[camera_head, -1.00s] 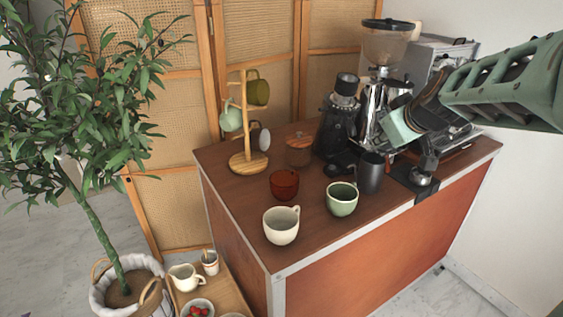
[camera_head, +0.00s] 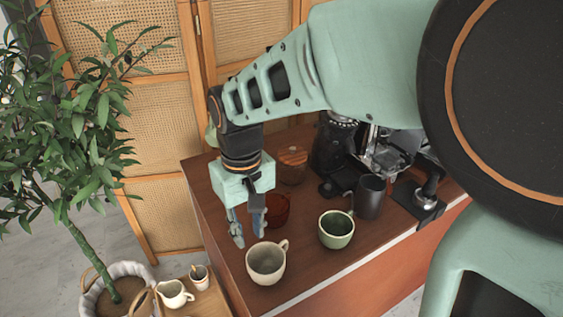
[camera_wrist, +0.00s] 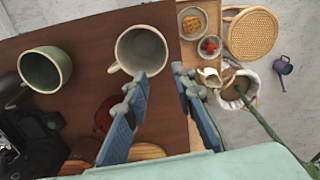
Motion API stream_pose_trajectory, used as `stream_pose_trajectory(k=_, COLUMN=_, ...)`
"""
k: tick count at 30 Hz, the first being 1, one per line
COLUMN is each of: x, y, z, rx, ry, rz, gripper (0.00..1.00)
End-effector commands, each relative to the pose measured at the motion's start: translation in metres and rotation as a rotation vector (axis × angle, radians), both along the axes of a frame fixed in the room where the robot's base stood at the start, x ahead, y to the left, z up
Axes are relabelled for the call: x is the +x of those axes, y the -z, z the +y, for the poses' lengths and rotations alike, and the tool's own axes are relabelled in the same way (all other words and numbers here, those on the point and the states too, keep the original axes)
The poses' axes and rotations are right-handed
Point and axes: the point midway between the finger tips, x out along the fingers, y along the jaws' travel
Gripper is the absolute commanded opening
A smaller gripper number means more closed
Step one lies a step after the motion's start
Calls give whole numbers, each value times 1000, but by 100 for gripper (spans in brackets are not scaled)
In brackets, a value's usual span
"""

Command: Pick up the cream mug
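The cream mug (camera_head: 266,263) stands upright and empty near the front left corner of the cart top, its handle toward the upper right. It also shows in the wrist view (camera_wrist: 141,52), with its handle at the lower left. My gripper (camera_head: 249,236) is above the cart top, just behind and left of the mug, pointing down. In the wrist view its two fingers (camera_wrist: 158,110) are spread apart with nothing between them. The mug is beyond the fingertips, closer to the left finger in that view, and a gap appears to separate them.
A green mug (camera_head: 336,229) stands right of the cream mug. A red glass (camera_head: 275,211) stands behind, close to my gripper. A dark cup (camera_head: 370,197) and coffee gear are further right. A low wooden tray (camera_wrist: 197,53) with food and a pitcher (camera_wrist: 212,76) lies beyond the cart's edge.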

Motion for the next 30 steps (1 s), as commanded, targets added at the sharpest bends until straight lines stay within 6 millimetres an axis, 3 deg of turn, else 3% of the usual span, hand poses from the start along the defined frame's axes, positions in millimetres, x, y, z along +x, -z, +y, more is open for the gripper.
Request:
stream_pose_trajectory(k=5, x=-12, y=14, z=3, rx=-27, ry=-1, rz=25, gripper=24)
stream_pose_trajectory(k=12, x=-11, y=50, z=3, rx=-25, ry=0, rz=23, gripper=24)
stream_pose_trajectory(k=17, x=-12, y=60, z=3, rx=-23, ry=0, rz=22, gripper=24)
stream_pose_trajectory(k=25, x=-21, y=98, z=3, rx=-24, ry=0, rz=23, gripper=24)
stream_pose_trajectory(k=30, x=-20, y=109, z=3, rx=-22, ry=0, rz=19, gripper=24)
